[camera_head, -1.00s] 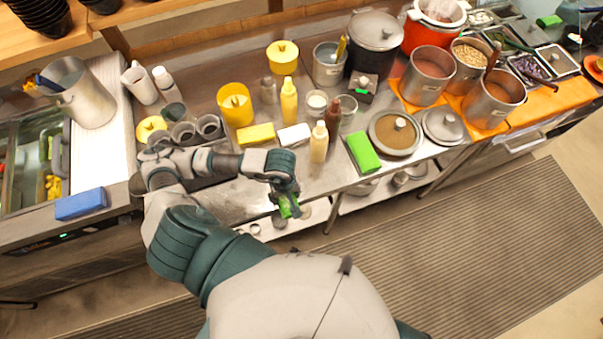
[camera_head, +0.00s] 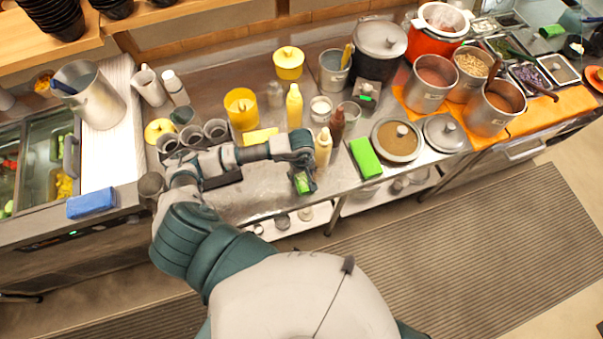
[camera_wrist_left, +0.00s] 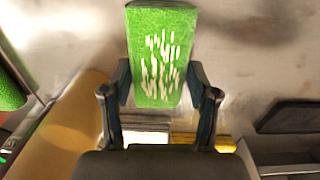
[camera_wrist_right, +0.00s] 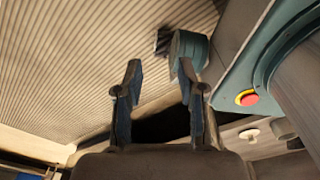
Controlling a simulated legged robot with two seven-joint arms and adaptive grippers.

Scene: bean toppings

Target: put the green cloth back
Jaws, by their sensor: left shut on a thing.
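My left gripper (camera_head: 302,174) is shut on a small green cloth (camera_head: 304,184) near the counter's front edge. In the left wrist view the cloth (camera_wrist_left: 160,30) sits between the two fingers, with white streaks on its face.
A cream bottle (camera_head: 323,148) and a brown bottle (camera_head: 337,122) stand close behind the left gripper. A yellow bottle (camera_head: 294,105) stands farther back. A blue cloth (camera_head: 91,203) lies at the left edge. Large metal pots (camera_head: 428,84) stand on orange mats at the right.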

